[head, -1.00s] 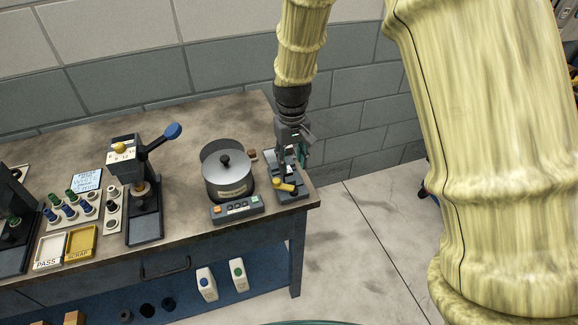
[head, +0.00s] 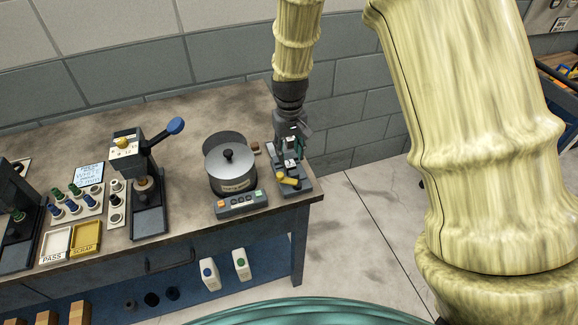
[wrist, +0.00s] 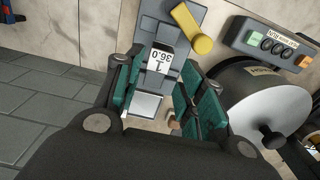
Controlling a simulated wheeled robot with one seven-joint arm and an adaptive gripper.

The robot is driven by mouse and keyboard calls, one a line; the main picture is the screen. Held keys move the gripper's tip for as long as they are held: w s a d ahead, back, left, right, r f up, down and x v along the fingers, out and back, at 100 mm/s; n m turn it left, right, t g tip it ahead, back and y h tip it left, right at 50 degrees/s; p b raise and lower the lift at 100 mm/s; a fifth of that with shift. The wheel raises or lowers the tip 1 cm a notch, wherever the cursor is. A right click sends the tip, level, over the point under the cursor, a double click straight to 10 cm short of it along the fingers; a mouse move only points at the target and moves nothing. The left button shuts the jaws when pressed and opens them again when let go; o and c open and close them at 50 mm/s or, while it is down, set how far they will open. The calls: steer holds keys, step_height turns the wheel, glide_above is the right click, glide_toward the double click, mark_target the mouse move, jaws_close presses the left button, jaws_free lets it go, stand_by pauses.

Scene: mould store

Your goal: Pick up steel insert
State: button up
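My gripper (wrist: 158,95) is open, with teal pads on either side of the silver face and gaps visible. In the head view my gripper (head: 294,140) hangs over the fixture (head: 298,188) at the bench's right end, hiding part of it.
A round lidded pot (head: 230,165) with a control box (head: 241,203) stands close left of the fixture. Further left are a lever press (head: 146,190), a yellow SCRAP tray (head: 87,237) and a white PASS tray (head: 56,243). The bench edge and open floor lie right.

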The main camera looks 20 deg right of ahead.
mark_target(290, 163)
steer(key=shift+s+f+p, duration=0.1)
steer(key=shift+f+p, duration=1.1)
steer(key=shift+f, duration=1.35)
jaws_close()
steer(key=shift+r, duration=0.15)
